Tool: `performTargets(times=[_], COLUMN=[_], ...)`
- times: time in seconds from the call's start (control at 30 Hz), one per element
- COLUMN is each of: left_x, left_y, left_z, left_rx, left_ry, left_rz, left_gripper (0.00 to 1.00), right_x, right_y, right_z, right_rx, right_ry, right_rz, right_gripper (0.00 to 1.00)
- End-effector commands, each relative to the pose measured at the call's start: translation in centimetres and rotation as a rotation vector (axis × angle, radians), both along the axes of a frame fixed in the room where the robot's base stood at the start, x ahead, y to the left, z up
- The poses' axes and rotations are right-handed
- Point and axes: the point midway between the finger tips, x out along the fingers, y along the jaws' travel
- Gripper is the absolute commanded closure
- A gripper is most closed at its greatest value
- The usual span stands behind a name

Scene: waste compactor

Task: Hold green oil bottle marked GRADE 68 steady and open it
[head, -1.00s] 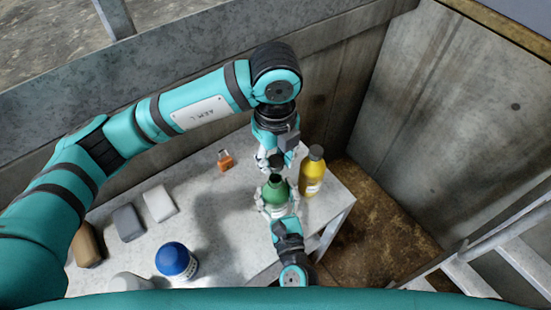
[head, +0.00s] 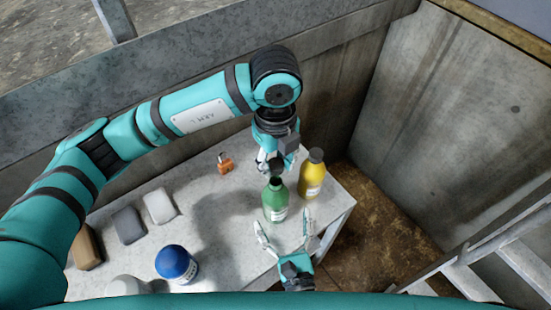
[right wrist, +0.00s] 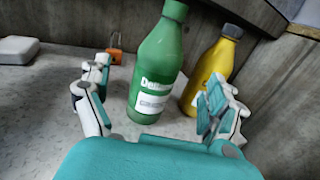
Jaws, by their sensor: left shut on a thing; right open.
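The green oil bottle (head: 275,206) stands upright on the grey table; its white label shows in the right wrist view (right wrist: 155,80), but the grade is not legible. My left gripper (head: 269,160) is above the bottle, shut on a dark cap (head: 276,168). The cap appears to be off the neck, just above and behind it; the bottle's mouth looks dark and bare. My right gripper (head: 284,224) is open and empty on the near side of the bottle, its fingers spread apart and not touching it.
A yellow bottle (head: 312,178) stands close to the right of the green one, near the table edge. An orange padlock-like item (head: 225,163) lies behind left. A blue-topped container (head: 175,262) and several blocks sit at left on the table (head: 225,235).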

Motion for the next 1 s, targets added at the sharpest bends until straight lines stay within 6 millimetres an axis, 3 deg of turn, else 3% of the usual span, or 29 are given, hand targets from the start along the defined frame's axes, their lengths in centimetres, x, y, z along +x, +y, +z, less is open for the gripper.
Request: performTargets(times=[0.1, 0.3, 0.67, 0.87, 1.0], left_x=[0.0, 0.0, 0.0, 0.0, 0.0], left_y=[0.0, 0.0, 0.0, 0.1, 0.2], left_z=[0.0, 0.0, 0.0, 0.0, 0.0], left_rx=[0.000, 0.000, 0.000, -0.001, -0.001], left_ry=[0.000, 0.000, 0.000, 0.001, 0.001], left_rz=[0.000, 0.000, -0.003, -0.020, -0.038], left_gripper=[1.00, 1.00, 1.00, 1.00, 1.00], right_x=[-2.2, -4.0, -3.8, -2.2, -1.4], right_y=[-0.5, -1.0, -0.6, 1.4, 2.2], right_z=[-0.1, 0.0, 0.4, 1.4, 1.4], right_rx=[-0.001, -0.001, -0.066, -0.432, -0.818], right_ry=[0.002, 0.000, -0.014, -0.099, -0.195], right_rz=[0.002, 0.000, 0.033, 0.205, 0.368], right_gripper=[0.08, 0.08, 0.08, 0.08, 0.08])
